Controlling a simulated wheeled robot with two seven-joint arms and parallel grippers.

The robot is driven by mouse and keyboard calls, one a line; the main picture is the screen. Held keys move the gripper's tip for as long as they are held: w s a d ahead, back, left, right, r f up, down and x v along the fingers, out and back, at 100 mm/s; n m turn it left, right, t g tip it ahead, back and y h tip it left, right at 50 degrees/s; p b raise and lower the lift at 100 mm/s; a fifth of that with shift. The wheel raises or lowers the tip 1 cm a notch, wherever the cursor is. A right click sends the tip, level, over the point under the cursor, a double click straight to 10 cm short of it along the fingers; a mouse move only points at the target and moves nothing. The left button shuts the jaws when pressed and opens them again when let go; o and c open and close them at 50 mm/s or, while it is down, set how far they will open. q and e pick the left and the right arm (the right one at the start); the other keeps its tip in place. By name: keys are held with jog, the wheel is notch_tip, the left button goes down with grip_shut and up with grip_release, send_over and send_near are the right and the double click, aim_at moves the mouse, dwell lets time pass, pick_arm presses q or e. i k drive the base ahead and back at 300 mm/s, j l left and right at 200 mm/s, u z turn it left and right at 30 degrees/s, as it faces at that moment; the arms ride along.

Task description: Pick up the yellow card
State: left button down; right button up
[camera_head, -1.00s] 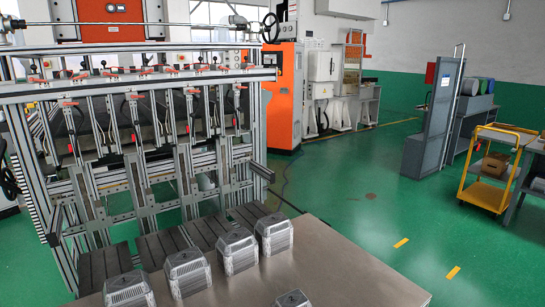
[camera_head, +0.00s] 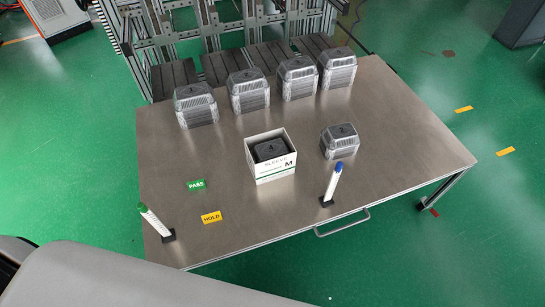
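The yellow card (camera_head: 211,217), marked HOLD, lies flat near the front left of the metal table (camera_head: 400,140). A green card (camera_head: 196,185), marked PASS, lies just behind it. Nothing covers either card. Neither of my grippers shows in the head view. A grey, rounded part at the lower left seems to be mine, and no fingers show on it.
Several foil tray stacks (camera_head: 248,91) line the back edge, with another stack (camera_head: 340,141) at the right. A white open box (camera_head: 271,158) holds a dark item. A green-capped marker (camera_head: 153,221) and a blue-capped marker (camera_head: 333,184) stand in dark holders near the front.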

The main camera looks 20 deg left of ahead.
aim_at(216, 216)
jog(key=j+u, duration=0.1)
jog(key=u, duration=0.3)
jog(key=i+u, duration=0.1)
jog(key=u, duration=0.25)
jog(key=j+u, duration=0.1)
jog(key=u, duration=0.3)
jog(key=z, duration=1.4)
jog(key=u, duration=1.4)
jog(key=k+l+z, duration=0.1)
jog(key=l+z, duration=0.15)
jog(key=l, duration=0.2)
jog(key=l+z, duration=0.2)
jog(key=l, duration=0.3)
